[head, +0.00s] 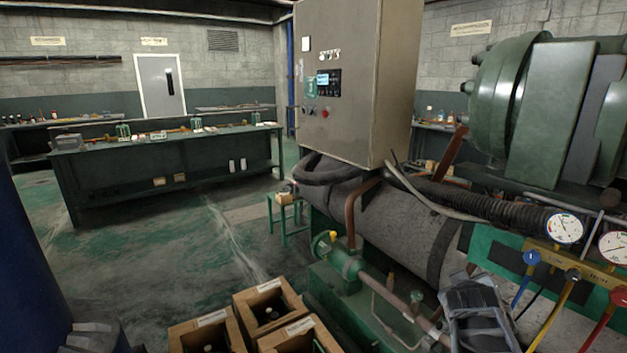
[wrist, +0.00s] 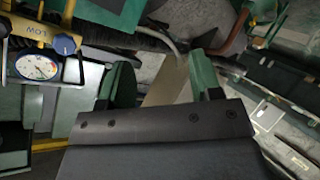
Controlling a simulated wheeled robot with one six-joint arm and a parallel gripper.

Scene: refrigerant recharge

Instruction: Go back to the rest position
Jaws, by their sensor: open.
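My gripper (wrist: 160,82) shows in the wrist view with its two green-tipped fingers apart and nothing visible between them. In the head view, a grey jointed part that looks like my arm's end (head: 478,312) is at the lower right, left of the gauge manifold. The manifold has a yellow bar, a blue knob (head: 531,258), a red knob (head: 619,297) and two dial gauges (head: 565,228). In the wrist view, the blue LOW knob (wrist: 65,45) and a dial gauge (wrist: 37,67) are at the upper left, apart from the fingers.
A beige control cabinet (head: 345,80) stands above a large grey cylinder and pipes (head: 352,268). Open cardboard boxes (head: 268,306) sit at the bottom. A long dark workbench (head: 165,170) stands behind at left. The floor (head: 150,245) between them is mostly clear.

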